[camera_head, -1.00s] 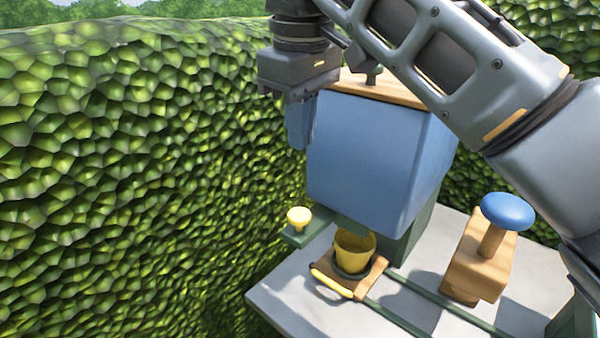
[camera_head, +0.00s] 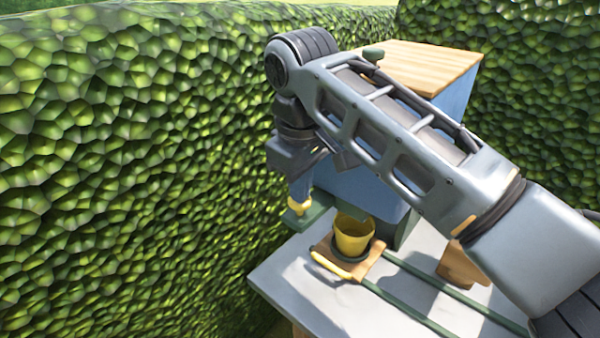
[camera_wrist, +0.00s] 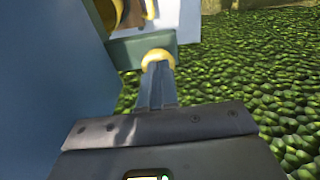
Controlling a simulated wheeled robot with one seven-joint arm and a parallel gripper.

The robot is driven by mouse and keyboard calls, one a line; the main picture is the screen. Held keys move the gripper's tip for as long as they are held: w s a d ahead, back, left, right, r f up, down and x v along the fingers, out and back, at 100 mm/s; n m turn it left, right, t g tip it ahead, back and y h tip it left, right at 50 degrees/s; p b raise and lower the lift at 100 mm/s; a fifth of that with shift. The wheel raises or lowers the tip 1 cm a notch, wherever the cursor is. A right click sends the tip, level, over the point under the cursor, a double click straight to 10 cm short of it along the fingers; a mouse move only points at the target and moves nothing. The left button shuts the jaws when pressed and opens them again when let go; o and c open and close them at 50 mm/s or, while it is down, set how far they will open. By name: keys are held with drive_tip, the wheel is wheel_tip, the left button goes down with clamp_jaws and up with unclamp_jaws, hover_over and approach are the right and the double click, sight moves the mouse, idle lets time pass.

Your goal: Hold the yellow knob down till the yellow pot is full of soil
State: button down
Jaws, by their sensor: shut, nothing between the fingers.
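The yellow knob (camera_head: 297,207) sits on a green bracket at the left side of the blue box. My gripper (camera_head: 299,196) is shut and points down, with its fingertips at the top of the knob. In the wrist view the fingertips (camera_wrist: 157,66) overlap the yellow knob (camera_wrist: 158,57); they look to be touching it, but how far it is pressed I cannot tell. The yellow pot (camera_head: 352,238) stands upright on a wooden carriage (camera_head: 362,268) below the blue box. No soil shows in the visible part of its inside.
The blue soil box (camera_head: 345,190) with a wooden top stands behind my arm. Green rails (camera_head: 440,290) cross the grey table (camera_head: 300,290). A wooden block (camera_head: 459,267) is partly hidden by my arm. A hedge (camera_head: 130,180) stands close on the left.

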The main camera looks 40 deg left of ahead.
drive_tip(key=shift+f, duration=0.15)
drive_tip(key=shift+f, duration=1.05)
drive_tip(key=shift+s+d+f, duration=0.1)
drive_tip(key=shift+d+f, duration=0.05)
drive_tip(key=shift+f, duration=0.1)
idle(1.8)
idle(0.4)
drive_tip(key=shift+r+p, duration=0.6)
drive_tip(key=shift+p, duration=0.25)
wheel_tip(320, 180, up, 14)
drive_tip(key=s+d+p, duration=0.1)
drive_tip(key=shift+f, duration=0.2)
drive_tip(key=shift+s, duration=0.1)
